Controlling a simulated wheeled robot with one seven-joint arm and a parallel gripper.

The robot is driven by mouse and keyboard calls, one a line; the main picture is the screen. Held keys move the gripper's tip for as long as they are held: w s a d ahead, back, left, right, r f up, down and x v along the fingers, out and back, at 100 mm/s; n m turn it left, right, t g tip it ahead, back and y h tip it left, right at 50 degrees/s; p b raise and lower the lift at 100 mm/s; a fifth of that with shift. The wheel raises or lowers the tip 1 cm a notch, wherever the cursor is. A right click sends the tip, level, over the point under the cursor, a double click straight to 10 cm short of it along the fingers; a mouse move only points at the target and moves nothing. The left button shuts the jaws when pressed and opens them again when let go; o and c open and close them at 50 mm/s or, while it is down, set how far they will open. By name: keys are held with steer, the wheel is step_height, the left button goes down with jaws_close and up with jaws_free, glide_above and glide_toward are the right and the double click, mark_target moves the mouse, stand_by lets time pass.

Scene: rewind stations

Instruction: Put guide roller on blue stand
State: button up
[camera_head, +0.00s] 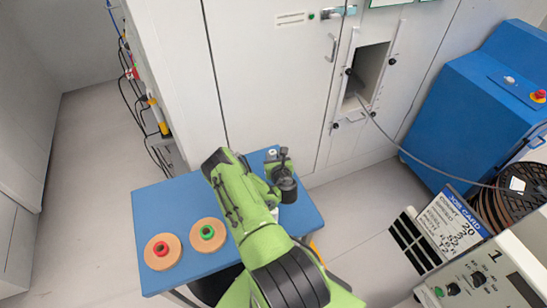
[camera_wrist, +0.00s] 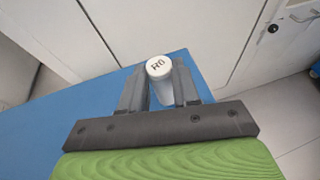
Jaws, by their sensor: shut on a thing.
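A white guide roller (camera_wrist: 160,68), its round end marked "R0", stands between the two grey fingers of my gripper (camera_wrist: 160,88) in the wrist view. The fingers are shut on its sides. In the head view a small white piece (camera_head: 272,153), likely the roller's end, shows beside my wrist near the far edge of the blue stand (camera_head: 165,204). The stand's blue top also shows below and left of the gripper in the wrist view (camera_wrist: 60,125). I cannot tell whether the roller touches the top. My arm hides part of the stand.
Two tan reels, one with a red hub (camera_head: 162,251) and one with a green hub (camera_head: 208,235), lie at the stand's front left. White cabinets (camera_head: 265,80) rise close behind it. A blue machine (camera_head: 480,110) and a job card (camera_head: 452,222) are at right.

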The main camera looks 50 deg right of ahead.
steer(key=shift+f, duration=0.15)
steer(key=o, duration=1)
steer(key=shift+o, duration=0.2)
